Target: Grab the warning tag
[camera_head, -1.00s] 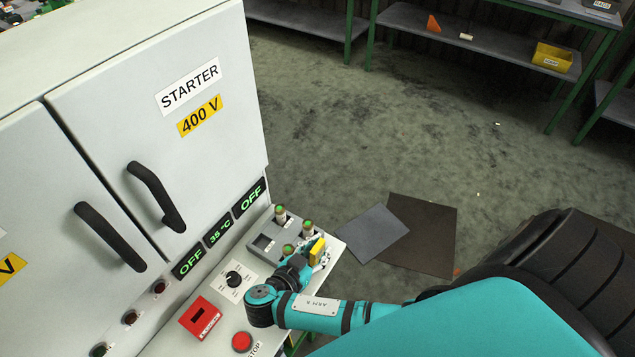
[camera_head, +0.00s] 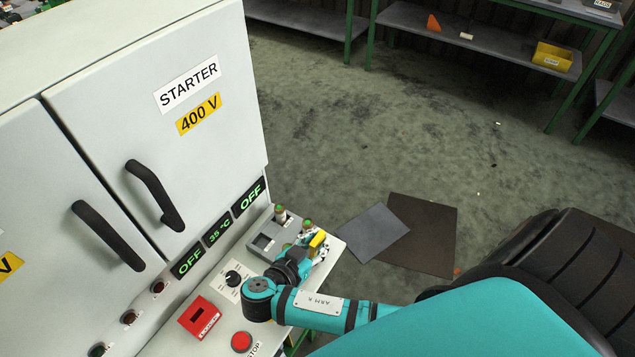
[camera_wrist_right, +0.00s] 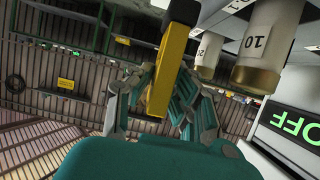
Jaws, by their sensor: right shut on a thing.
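The warning tag, a yellow piece with a dark end, shows between the fingers in the right wrist view (camera_wrist_right: 166,72). It also shows in the head view as a small yellow block (camera_head: 317,241). My right gripper (camera_head: 318,250) is shut on it above the grey tray on the panel shelf. In the right wrist view my right gripper's teal and grey fingers (camera_wrist_right: 160,95) stand on both sides of the yellow piece. My left gripper is not in view.
A pale cylinder marked 10 (camera_wrist_right: 262,40) is close by. A rotary knob (camera_head: 233,278), red box (camera_head: 202,318) and red stop button (camera_head: 242,341) sit on the panel. The starter cabinet (camera_head: 150,110) stands left.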

